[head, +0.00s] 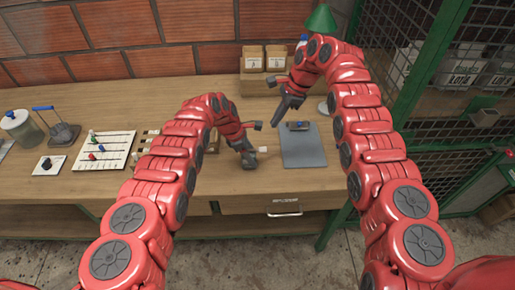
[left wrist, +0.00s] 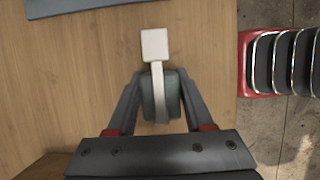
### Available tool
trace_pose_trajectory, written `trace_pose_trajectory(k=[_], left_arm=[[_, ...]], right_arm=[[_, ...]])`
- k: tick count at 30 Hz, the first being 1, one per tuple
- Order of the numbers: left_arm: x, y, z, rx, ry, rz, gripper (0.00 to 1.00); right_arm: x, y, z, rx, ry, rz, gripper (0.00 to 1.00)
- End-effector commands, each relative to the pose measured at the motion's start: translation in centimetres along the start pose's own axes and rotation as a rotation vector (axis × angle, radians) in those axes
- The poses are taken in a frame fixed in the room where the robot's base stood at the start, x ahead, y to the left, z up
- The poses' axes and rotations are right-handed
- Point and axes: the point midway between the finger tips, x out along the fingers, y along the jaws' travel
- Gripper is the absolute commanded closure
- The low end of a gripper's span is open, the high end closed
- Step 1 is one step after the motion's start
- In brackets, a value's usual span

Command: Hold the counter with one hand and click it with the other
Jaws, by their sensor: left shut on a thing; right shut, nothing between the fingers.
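My left gripper (head: 252,161) is shut on a small grey-green object (left wrist: 161,95) with a white strap and a square white tag. In the head view, the tag (head: 263,149) sticks out to the right, near the mat's left edge. I cannot tell whether this object is the counter. A small dark device (head: 298,125) lies on the back of the grey-blue mat (head: 304,152); its details are too small to read. My right gripper (head: 276,121) is shut and empty, pointing down just behind and left of that device, apart from the left gripper.
The wooden bench has a white board with small pieces (head: 104,151), a jar (head: 21,127) and a blue-handled tool (head: 62,131) at left. Cardboard boxes (head: 264,60) stand at the back. A green mesh cage (head: 440,90) is at right. A drawer (head: 280,203) is below.

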Motion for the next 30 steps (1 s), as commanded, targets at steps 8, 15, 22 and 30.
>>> trace_pose_trajectory(k=[8,15,22,30], left_arm=[[0.0,0.0,0.0,0.000,0.000,0.001,1.00],[0.0,0.0,0.0,0.000,0.000,0.000,1.00],[0.0,0.0,0.0,0.000,0.000,0.000,1.00],[0.0,0.0,0.0,0.000,0.000,0.000,1.00]], right_arm=[[-2.3,-3.8,-1.7,-0.119,-0.037,-0.236,1.00],[-4.5,-3.8,-4.4,-0.288,0.088,-0.411,1.00],[-6.0,-1.5,-4.6,-0.538,0.313,-0.489,1.00],[-5.1,3.4,-0.4,-0.967,0.636,-0.436,1.00]])
